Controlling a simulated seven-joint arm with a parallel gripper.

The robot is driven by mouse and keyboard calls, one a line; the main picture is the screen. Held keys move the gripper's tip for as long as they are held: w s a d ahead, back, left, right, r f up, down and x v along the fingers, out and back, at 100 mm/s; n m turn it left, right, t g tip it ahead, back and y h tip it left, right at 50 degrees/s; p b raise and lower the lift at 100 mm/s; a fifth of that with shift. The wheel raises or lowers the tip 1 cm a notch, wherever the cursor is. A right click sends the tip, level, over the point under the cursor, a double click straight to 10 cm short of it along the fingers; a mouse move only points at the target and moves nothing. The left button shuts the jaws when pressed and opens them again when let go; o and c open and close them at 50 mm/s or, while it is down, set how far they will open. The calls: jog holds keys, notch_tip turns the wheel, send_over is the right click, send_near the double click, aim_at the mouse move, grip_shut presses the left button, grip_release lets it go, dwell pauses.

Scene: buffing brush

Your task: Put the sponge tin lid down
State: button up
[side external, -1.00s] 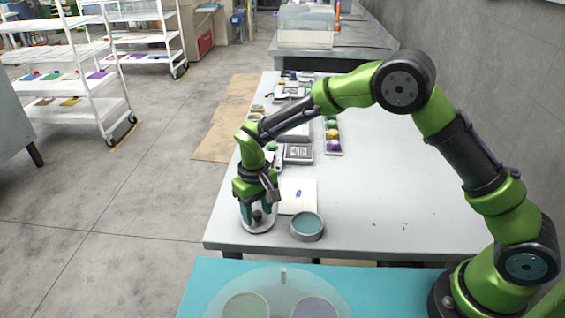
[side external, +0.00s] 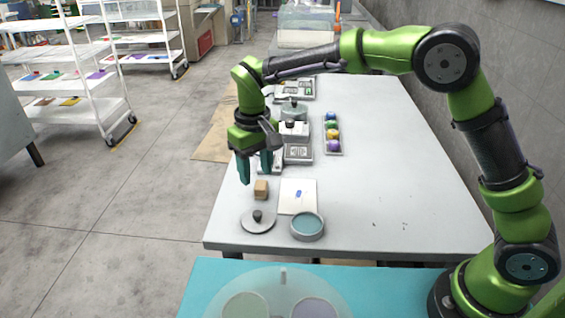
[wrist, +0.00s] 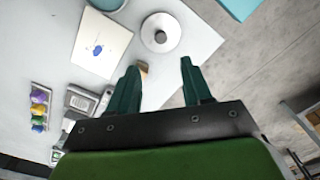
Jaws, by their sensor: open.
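The sponge tin lid (side external: 258,222) is a round grey disc with a dark knob. It lies flat on the table near the front left corner, and also shows in the wrist view (wrist: 161,33). The sponge tin (side external: 307,225), round with a teal inside, stands open just right of the lid; part of it shows at the top of the wrist view (wrist: 106,3). My gripper (side external: 256,176) is open and empty, above and behind the lid, apart from it. In the wrist view its two fingers (wrist: 158,72) are spread wide.
A small brown wooden block (side external: 261,190) sits behind the lid, beneath my gripper. A white card with a blue mark (side external: 297,197) lies behind the tin. A tray of coloured balls (side external: 332,133) and several grey boxes stand farther back. The table's right side is clear.

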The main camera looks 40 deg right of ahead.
jog(key=s+d+r+m+t, duration=0.1)
jog(key=s+d+r+t, duration=0.1)
jog(key=s+d+r, duration=0.4)
jog(key=s+d+r+m+t+y, duration=0.1)
jog(key=s+d+r+t, duration=0.1)
jog(key=s, duration=0.6)
jog(key=s+d+r+m+t, duration=0.2)
jog(key=s+d+t, duration=0.1)
jog(key=s, duration=0.6)
jog(key=shift+s+d+y, duration=0.15)
jog(key=shift+d+y, duration=0.25)
jog(key=shift+d, duration=0.3)
